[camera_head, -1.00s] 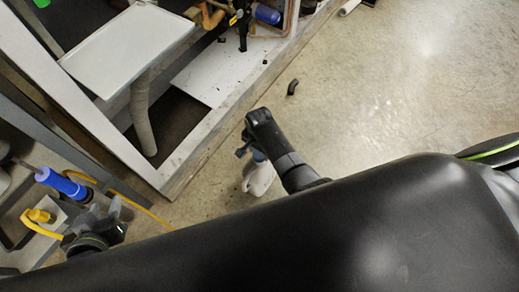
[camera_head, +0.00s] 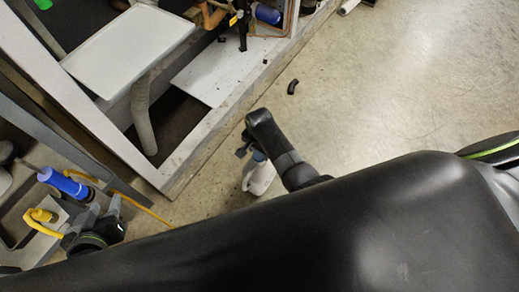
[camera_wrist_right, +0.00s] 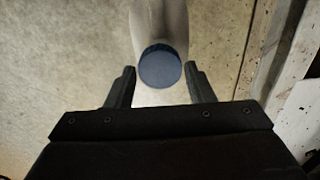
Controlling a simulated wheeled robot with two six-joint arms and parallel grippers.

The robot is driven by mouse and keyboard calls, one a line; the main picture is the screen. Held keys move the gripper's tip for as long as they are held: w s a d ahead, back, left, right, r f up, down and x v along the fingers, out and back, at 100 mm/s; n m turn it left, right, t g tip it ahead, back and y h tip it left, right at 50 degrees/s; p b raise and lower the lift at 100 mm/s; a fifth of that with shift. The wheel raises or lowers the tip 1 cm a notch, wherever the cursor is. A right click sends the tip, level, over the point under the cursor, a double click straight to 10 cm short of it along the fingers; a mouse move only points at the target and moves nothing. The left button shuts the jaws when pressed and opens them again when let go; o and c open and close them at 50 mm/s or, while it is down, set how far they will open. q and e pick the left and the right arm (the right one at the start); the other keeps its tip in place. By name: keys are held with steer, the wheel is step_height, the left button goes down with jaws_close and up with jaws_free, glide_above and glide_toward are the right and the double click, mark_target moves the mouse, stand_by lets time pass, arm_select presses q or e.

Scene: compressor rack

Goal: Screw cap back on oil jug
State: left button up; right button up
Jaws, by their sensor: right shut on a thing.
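The white oil jug (camera_head: 262,176) stands on the concrete floor beside the rack, partly hidden by my right arm in the head view. Its dark blue round cap (camera_wrist_right: 160,66) is at the top of the jug in the right wrist view.
The rack's grey frame rail (camera_head: 190,160) runs close to the left of the jug. A white panel (camera_head: 130,48) is above it. A blue cylinder (camera_head: 64,184) and a yellow cable (camera_head: 140,203) are near my left gripper. A small black elbow piece (camera_head: 292,87) lies on open floor.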

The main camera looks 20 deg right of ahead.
steer(key=shift+f, duration=0.9)
stand_by(1.4)
steer(key=o, duration=1)
steer(key=shift+c, duration=0.2)
steer(key=c, duration=0.8)
steer(key=m, duration=0.8)
steer(key=shift+m, duration=0.4)
steer(key=m, duration=1.2)
steer(key=shift+f+m, duration=0.1)
steer(key=shift+m, duration=0.3)
